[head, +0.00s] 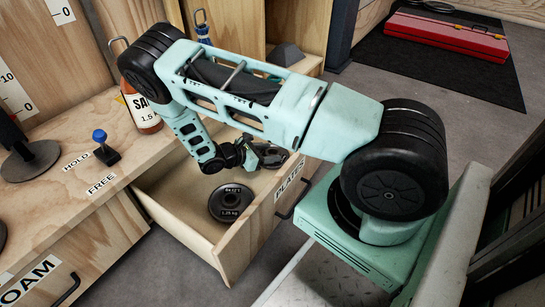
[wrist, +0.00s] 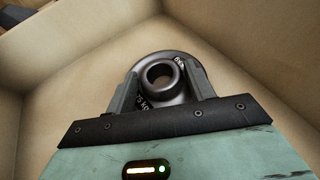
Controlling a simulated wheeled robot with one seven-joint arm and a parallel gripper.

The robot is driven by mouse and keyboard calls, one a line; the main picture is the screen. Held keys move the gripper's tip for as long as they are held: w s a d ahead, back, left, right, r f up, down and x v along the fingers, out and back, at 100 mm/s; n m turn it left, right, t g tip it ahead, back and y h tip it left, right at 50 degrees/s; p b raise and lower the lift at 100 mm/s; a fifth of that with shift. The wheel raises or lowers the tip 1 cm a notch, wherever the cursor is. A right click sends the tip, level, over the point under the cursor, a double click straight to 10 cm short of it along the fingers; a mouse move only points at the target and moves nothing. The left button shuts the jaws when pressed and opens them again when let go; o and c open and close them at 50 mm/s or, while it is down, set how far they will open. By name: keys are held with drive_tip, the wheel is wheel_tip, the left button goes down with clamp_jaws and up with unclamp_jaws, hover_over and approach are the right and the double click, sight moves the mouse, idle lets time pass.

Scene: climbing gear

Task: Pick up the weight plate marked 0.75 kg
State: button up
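In the wrist view, a dark round weight plate (wrist: 168,58) with a raised hub and centre hole lies on the drawer floor. Its lettering is partly covered; a piece like "75 KG" shows beside the left finger. My gripper (wrist: 161,77) is over this plate, its two fingers apart on either side of the hub. I cannot tell whether they touch it. In the head view, my gripper (head: 263,157) is inside the open drawer, towards its far end, and largely hides this plate. A second plate (head: 230,212), marked 1.25 kg, lies flat nearer the front.
The drawer (head: 240,250), labelled PLATES, is pulled out; its walls surround my gripper. An orange bottle (head: 143,108) and a blue-knobbed switch (head: 104,148) stand on the wooden ledge. A red case (head: 445,36) lies on a dark mat at the back right.

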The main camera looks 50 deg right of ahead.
clamp_jaws()
